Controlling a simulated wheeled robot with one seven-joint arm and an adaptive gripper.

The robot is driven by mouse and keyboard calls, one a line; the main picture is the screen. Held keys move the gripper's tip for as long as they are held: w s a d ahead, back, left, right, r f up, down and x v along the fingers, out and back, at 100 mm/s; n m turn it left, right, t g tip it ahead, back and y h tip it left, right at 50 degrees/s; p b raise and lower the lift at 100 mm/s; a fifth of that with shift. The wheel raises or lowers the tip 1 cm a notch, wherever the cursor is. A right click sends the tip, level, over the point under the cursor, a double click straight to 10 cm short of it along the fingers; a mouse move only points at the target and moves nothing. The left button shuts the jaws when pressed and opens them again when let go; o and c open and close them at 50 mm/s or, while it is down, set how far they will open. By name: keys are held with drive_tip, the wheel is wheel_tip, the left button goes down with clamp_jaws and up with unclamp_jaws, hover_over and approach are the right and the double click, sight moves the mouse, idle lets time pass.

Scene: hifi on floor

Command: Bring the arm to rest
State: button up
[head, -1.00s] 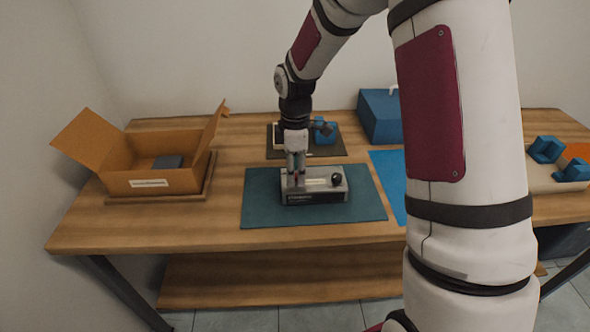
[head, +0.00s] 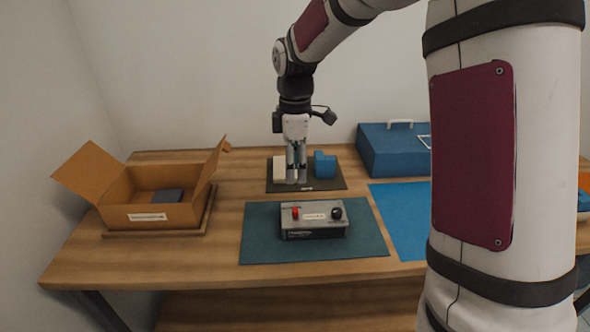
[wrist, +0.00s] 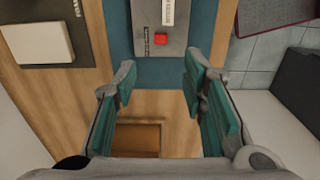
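The grey hi-fi box (head: 314,232) sits on the teal mat (head: 262,246). It has a red button (head: 295,212) and a black knob (head: 337,213). The red button also shows in the wrist view (wrist: 161,39), beyond the fingers and clear of them.
A dark mat (head: 334,186) holds a blue block (head: 325,165) and a pale block (head: 279,170). An open cardboard box (head: 185,216) with a dark item stands at left. A blue case (head: 385,150) stands behind a blue sheet (head: 398,222) at right. The table's front left is bare.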

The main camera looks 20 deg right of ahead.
drive_tip(key=s+a+r+m+t+p, duration=0.1)
drive_tip(key=s+r+m+p, duration=0.1)
drive_tip(key=s+r+m, duration=0.65)
drive_tip(key=s+a+r+m+t+p, duration=0.15)
drive_tip(key=s+r, duration=0.45)
drive_tip(key=s, duration=0.8)
drive_tip(key=s+m+t+p, duration=0.1)
drive_tip(key=s+m, duration=0.3)
drive_tip(key=s, duration=0.5)
drive_tip(key=shift+t+p, duration=0.35)
drive_tip(key=shift+a, duration=0.1)
